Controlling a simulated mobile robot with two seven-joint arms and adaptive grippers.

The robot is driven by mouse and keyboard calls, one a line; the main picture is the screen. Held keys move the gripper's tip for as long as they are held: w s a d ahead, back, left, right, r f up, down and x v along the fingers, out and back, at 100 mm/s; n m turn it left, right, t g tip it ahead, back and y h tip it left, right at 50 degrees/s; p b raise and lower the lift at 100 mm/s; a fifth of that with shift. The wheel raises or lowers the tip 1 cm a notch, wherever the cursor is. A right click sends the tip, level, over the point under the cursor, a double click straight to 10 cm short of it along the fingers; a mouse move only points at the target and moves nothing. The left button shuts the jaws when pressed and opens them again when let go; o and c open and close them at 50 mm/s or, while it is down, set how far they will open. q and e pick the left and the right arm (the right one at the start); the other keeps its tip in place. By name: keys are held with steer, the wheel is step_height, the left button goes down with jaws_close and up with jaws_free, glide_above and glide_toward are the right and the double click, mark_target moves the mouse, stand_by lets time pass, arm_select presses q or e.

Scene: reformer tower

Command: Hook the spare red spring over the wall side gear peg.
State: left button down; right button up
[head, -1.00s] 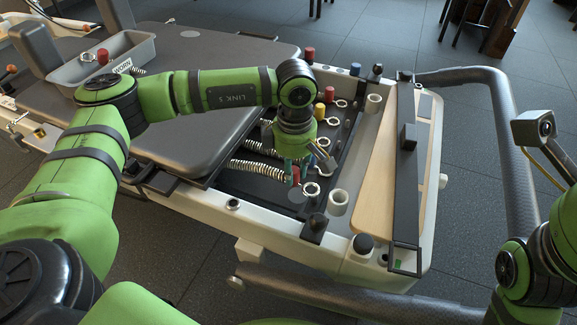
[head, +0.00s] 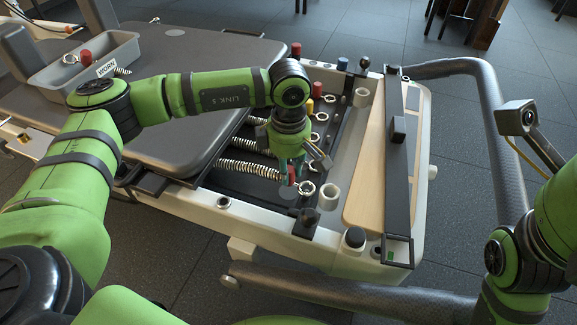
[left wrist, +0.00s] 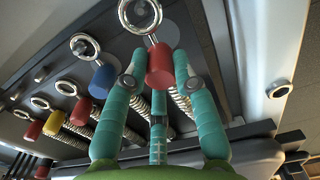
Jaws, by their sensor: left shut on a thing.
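My left gripper (head: 291,170) is low over the near end of the spring bed, its teal fingers pointing down. In the left wrist view its fingers (left wrist: 158,85) are shut around the red end (left wrist: 160,62) of a spring. The silver ring (left wrist: 140,16) on that end sticks out past the fingertips. In the head view the ring (head: 305,188) lies just right of the fingers, and the coil (head: 250,171) runs left from them. Dark pegs stand near the rings; I cannot tell which is the wall side gear peg, or whether the ring touches one.
A blue-ended spring (left wrist: 102,78) is beside the held one, with yellow and red ones beyond. A grey tray (head: 52,92) labelled WORN, holding a red-ended spring (head: 86,57), stands on the padded carriage (head: 200,60). A dark knob (head: 307,218) and pale sockets (head: 328,196) are close to the gripper.

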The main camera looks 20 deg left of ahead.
arm_select(q)
steer(key=shift+d, duration=0.15)
steer(key=shift+f+b, duration=0.45)
steer(key=shift+f, duration=0.1)
steer(key=shift+f, duration=0.1)
steer(key=shift+a+f+b, duration=0.25)
steer(key=shift+f+b, duration=0.1)
steer(key=shift+f, duration=0.15)
steer(key=shift+f, duration=0.25)
stand_by(0.5)
steer(key=c, duration=0.9)
jaws_free()
